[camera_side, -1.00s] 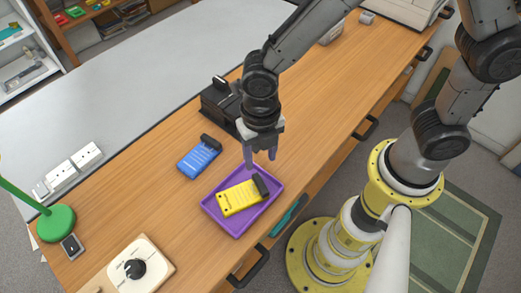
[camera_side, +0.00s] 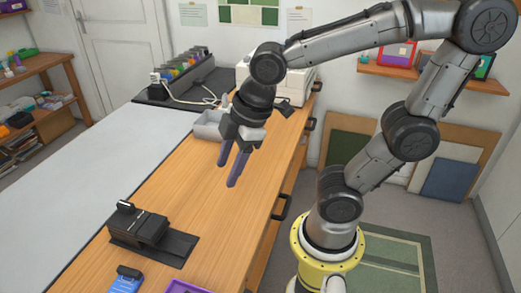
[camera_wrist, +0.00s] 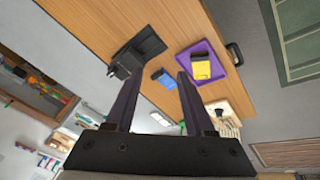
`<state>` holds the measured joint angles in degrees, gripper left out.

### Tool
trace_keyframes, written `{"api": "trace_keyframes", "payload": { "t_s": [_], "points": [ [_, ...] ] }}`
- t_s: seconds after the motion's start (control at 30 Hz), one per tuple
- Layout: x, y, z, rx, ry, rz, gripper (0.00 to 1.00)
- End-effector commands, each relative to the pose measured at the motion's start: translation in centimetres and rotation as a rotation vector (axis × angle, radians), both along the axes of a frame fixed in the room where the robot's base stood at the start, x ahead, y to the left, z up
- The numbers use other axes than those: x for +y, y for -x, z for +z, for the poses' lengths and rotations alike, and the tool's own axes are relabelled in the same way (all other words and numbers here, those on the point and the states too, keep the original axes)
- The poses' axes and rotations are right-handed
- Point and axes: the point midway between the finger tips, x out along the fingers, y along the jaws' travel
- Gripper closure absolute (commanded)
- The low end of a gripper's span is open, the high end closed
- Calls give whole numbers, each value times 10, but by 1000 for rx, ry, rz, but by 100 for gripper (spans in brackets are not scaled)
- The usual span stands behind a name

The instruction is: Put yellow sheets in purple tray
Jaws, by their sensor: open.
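The yellow sheets (camera_wrist: 200,69), a small stack with a dark clip at one end, lie inside the purple tray (camera_wrist: 218,68) in the wrist view. In the side view only a sliver of the tray (camera_side: 186,287) shows at the bottom edge, and the yellow sheets are out of frame. My gripper (camera_side: 227,183) is open and empty, raised above the table and well away from the tray. Its two purple-tipped fingers also show in the wrist view (camera_wrist: 158,80).
Blue sheets (camera_side: 126,284) with a dark clip lie on the table beside the tray. A black device (camera_side: 142,228) stands behind them. A grey bin (camera_side: 208,126) and a white machine (camera_side: 290,80) are at the far end. The wooden tabletop between is clear.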

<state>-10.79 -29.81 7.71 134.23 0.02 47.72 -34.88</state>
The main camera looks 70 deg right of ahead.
Motion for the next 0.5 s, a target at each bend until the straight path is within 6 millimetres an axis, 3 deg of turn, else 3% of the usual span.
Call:
{"api": "trace_keyframes", "payload": {
  "t_s": [0.1,0.2,0.33,0.5],
  "points": [
    [-23,24,13,-55,-109,-335,46],
    [-33,39,18,-87,-185,-543,46],
    [-40,50,19,-108,-245,-699,46],
    [-42,54,19,-113,-265,-750,46]
  ]
}}
